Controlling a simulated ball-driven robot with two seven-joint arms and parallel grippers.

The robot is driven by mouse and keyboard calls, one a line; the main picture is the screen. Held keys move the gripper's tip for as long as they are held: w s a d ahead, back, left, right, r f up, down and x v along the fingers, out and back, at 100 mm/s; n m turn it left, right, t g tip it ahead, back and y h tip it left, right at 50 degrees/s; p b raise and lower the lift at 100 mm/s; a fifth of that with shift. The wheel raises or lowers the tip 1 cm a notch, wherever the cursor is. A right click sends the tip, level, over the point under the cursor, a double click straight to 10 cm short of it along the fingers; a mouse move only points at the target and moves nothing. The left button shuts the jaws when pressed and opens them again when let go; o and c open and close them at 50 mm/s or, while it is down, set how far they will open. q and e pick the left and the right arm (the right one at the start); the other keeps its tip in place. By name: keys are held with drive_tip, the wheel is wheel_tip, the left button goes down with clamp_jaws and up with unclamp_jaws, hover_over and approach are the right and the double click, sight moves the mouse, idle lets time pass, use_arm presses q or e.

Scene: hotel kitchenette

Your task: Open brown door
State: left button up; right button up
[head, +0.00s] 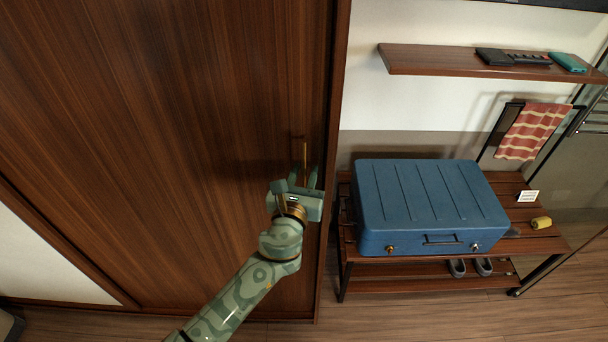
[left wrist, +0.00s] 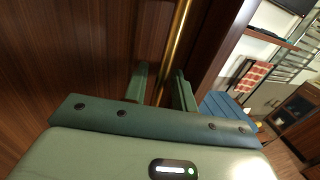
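The brown door (head: 200,110) is a tall, dark wood-grain panel that fills the left of the head view and looks closed. A thin vertical brass handle (head: 305,152) sits near its right edge. The handle also crosses the left wrist view (left wrist: 179,35). My left gripper (head: 306,179) is at the lower part of the handle. In the left wrist view, its two green fingers (left wrist: 162,82) stand apart with the handle running between them, with a visible gap on the left side. Whether a finger touches the handle I cannot tell. My right gripper is in neither view.
A blue suitcase (head: 425,205) lies on a wooden rack (head: 540,243) right of the door, with shoes (head: 470,267) below. A wall shelf (head: 450,63) and a red striped towel (head: 532,131) are beyond. Wooden floor (head: 400,315) shows in front.

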use_arm(q)
clamp_jaws()
drive_tip(key=shift+a, duration=0.1)
